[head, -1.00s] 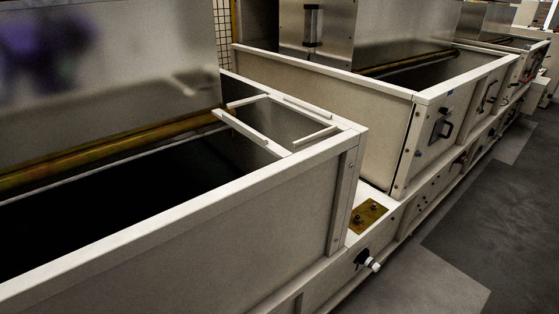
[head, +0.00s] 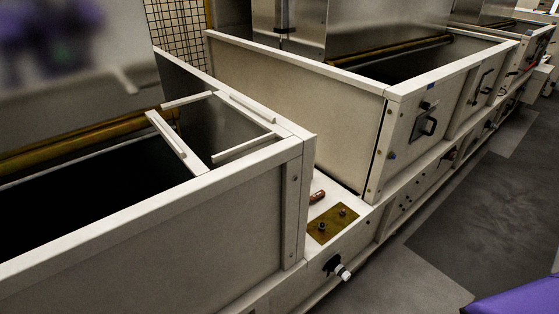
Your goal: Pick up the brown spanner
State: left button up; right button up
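A small reddish-brown object (head: 317,197) lies on the white ledge between the two hoppers, just behind the brass plate (head: 333,226). It may be the brown spanner, but only a short rounded piece shows and its shape is too small to tell. The near hopper's corner post stands just left of it and may hide part of it. Neither of my grippers is in view.
The near open hopper (head: 239,223) fills the left, with a dark inside. A second hopper (head: 300,112) stands behind the ledge. A black and white knob (head: 340,270) sticks out below the plate. The grey floor (head: 470,205) at right is clear.

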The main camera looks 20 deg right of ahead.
aim_at(321, 193)
jog(key=i+l, duration=0.1)
jog(key=l, duration=0.55)
jog(key=i+l+u, duration=0.1)
jog(key=l, duration=0.55)
jog(key=i+l+u, duration=0.1)
jog(key=l, duration=0.55)
